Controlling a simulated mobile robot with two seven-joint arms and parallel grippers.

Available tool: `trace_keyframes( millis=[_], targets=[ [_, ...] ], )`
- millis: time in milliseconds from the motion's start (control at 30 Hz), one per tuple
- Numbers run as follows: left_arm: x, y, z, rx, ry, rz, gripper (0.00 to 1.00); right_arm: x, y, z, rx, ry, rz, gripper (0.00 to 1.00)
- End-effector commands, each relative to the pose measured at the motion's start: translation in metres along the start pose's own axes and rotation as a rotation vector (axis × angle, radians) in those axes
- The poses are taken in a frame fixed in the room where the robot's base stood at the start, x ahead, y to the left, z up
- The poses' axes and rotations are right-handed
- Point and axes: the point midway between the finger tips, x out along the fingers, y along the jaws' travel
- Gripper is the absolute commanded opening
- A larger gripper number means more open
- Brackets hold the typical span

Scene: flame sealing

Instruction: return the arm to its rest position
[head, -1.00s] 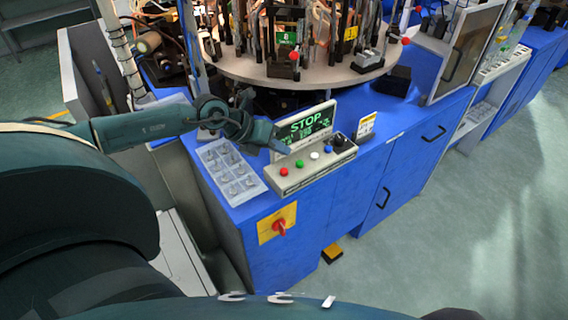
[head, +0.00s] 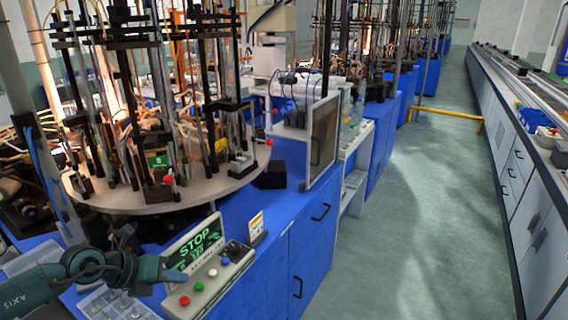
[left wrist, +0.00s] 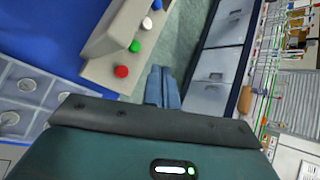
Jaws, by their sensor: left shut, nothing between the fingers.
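My left gripper (head: 176,272) is at the lower left of the head view, just left of the control box (head: 214,281). Its fingers are shut and hold nothing. In the left wrist view its closed fingertips (left wrist: 162,87) point past the control box (left wrist: 107,68) and its red button. The box has red, green, white and blue buttons and a small screen (head: 195,244) that reads STOP. I cannot tell whether the fingertips touch the box. My right gripper is not in view.
A tray of small parts (head: 112,305) lies under my left arm on the blue machine cabinet (head: 268,222). A round turntable (head: 205,187) with upright rods and glass tubes stands behind. The aisle floor (head: 400,200) on the right is clear. A long conveyor bench (head: 515,160) runs along the far right.

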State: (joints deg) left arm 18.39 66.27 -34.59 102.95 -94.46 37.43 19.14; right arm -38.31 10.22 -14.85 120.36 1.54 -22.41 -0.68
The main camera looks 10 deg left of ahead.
Motion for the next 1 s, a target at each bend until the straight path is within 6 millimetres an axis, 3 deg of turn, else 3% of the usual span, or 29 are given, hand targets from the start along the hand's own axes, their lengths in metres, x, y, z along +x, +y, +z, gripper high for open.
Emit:
trace_keyframes(
  millis=[167, 233, 333, 467, 600, 700, 833, 1000],
  targets=[
    [0.040, -0.070, -0.048, -0.304, -0.018, -0.321, 0.00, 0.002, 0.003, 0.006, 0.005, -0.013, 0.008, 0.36],
    [0.050, -0.102, -0.064, -0.544, -0.060, -0.481, 0.00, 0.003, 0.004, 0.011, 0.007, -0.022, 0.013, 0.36],
    [0.057, -0.121, -0.080, -0.938, -0.143, -0.634, 0.00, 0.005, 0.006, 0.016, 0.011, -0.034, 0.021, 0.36],
    [0.065, -0.106, -0.112, -1.498, -0.260, -0.682, 0.00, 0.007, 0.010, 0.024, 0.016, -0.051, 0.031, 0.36],
    [0.074, -0.075, -0.175, -2.055, -0.351, -0.575, 0.00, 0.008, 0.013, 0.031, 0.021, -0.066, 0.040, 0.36],
    [0.078, -0.062, -0.220, -2.343, -0.378, -0.465, 0.00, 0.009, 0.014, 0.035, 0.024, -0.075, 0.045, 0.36],
    [0.078, -0.059, -0.257, -2.552, -0.381, -0.365, 0.00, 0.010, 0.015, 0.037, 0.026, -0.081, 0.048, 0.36],
    [0.079, -0.058, -0.269, -2.614, -0.377, -0.330, 0.00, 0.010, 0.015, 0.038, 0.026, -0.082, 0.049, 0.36]
  ],
)
